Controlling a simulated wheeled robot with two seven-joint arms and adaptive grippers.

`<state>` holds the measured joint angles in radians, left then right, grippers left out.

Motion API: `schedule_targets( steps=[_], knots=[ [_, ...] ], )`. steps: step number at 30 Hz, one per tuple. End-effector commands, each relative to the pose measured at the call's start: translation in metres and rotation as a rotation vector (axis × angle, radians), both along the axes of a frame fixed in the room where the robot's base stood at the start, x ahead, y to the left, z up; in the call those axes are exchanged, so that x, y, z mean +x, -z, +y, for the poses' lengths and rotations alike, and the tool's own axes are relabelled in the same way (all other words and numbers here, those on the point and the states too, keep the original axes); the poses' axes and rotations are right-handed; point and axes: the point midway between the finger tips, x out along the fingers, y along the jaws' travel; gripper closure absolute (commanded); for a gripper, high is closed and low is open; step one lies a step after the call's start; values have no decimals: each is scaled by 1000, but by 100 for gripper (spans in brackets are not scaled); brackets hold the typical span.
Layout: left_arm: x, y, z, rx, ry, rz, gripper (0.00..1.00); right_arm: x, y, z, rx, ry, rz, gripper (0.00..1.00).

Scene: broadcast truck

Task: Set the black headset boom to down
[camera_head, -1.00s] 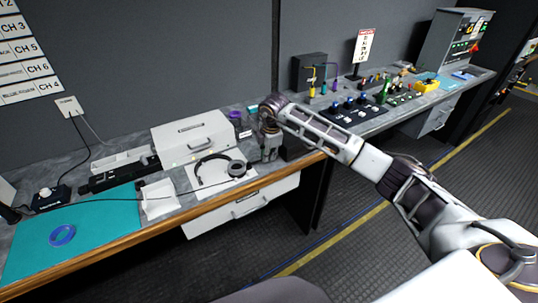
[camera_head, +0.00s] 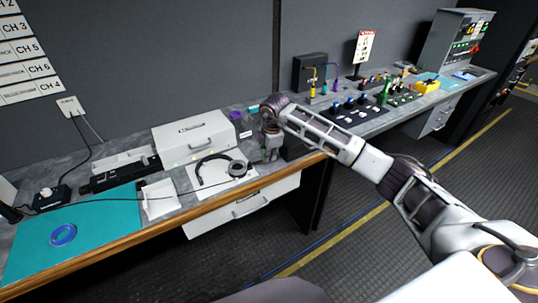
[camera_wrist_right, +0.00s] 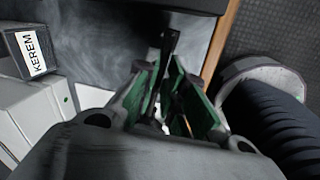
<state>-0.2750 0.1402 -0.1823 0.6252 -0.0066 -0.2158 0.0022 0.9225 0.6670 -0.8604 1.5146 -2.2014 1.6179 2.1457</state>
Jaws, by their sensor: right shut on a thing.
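The black headset (camera_head: 212,171) lies on a white sheet on the desk, its round earcup toward the right gripper. My right gripper (camera_head: 271,158) is low over the desk, just right of the earcup. In the right wrist view, its green-padded fingers (camera_wrist_right: 172,100) are shut on a thin dark piece (camera_wrist_right: 169,45), which sticks out past the fingertips. It looks like the headset's boom, but the fingers hide most of it and its exact angle cannot be told. The left gripper is not in view.
A white case (camera_head: 192,139) stands behind the headset. A dark block labelled KEREM (camera_wrist_right: 33,54) is beside the gripper. A teal mat (camera_head: 95,235) with a blue ring (camera_head: 63,235) lies at left. Control panels (camera_head: 350,112) stand farther right. The wooden front edge (camera_head: 190,213) is close.

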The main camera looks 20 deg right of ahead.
Motion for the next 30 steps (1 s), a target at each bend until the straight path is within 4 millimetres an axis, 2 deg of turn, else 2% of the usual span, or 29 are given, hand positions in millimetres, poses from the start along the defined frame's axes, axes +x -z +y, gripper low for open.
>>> schedule_targets(
  steps=[7, 8, 11, 12, 18, 21, 23, 30],
  knots=[
    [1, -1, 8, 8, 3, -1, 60, -1, 1, 1, 1, -2, 2, 100],
    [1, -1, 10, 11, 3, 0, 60, -1, 1, 1, 1, -2, 2, 85],
    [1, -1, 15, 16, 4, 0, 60, -1, 1, 1, 1, -1, 2, 72],
    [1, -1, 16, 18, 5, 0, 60, -1, 1, 1, 1, -1, 2, 71],
    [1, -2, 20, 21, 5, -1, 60, 0, 0, 0, 0, -1, 1, 71],
    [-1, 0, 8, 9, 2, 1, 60, 0, 0, 0, 0, 0, 1, 71],
    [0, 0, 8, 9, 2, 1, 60, 0, -1, 0, 0, 0, 0, 71],
    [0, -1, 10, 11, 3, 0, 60, -3, -16, 0, 1, -1, -1, 71]
  ],
)
